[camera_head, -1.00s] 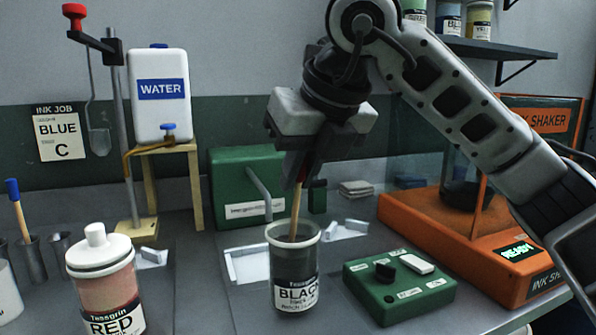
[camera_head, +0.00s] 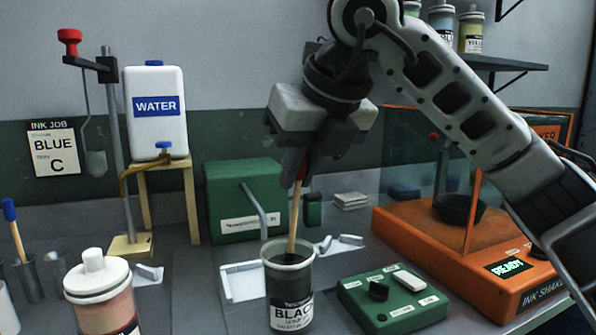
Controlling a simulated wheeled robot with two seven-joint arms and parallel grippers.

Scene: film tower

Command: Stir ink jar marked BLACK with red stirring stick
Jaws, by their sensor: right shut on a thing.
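The ink jar marked BLACK (camera_head: 291,291) stands open and upright at the bottom centre, with dark ink inside. My right gripper (camera_head: 298,172) is above it, pointing down and shut on the stirring stick (camera_head: 294,222). My left gripper is not in view.
A white-lidded jar (camera_head: 100,289) stands at lower left. A green control box (camera_head: 393,300) is close right of the BLACK jar. An orange ink shaker (camera_head: 450,255) is farther right. A green machine (camera_head: 240,187) and a water tank (camera_head: 157,112) stand behind. A blue-topped stick (camera_head: 16,232) stands at far left.

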